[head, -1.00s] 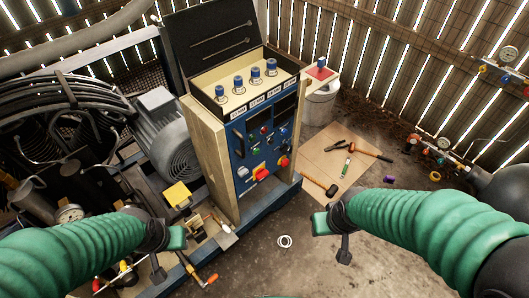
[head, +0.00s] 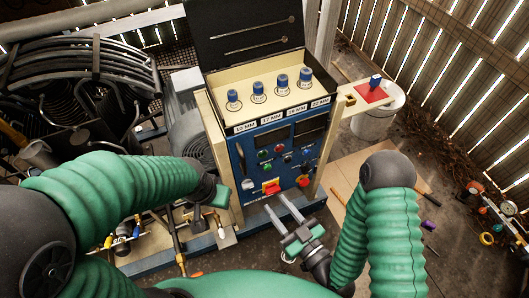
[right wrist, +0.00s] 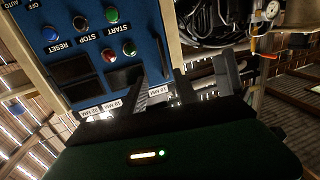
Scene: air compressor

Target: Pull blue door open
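The blue door (head: 282,155) is the front panel of the control cabinet, with dark displays, buttons and red switches. It looks closed. A dark upright handle (head: 241,158) sits near its left edge. My right gripper (head: 275,202) is in front of the panel's lower part, its two grey fingers apart and empty, pointing at the panel. In the right wrist view, the blue door (right wrist: 85,60) appears upside down, close to the fingers. My left gripper (head: 220,196) hangs left of the cabinet, its fingers mostly hidden.
An open-lidded box (head: 262,100) with several blue-topped pieces tops the cabinet. A grey motor (head: 188,125) and coiled hoses (head: 85,70) stand at left. A white bucket (head: 375,122) is at right. A blue base rail (head: 170,252) runs below.

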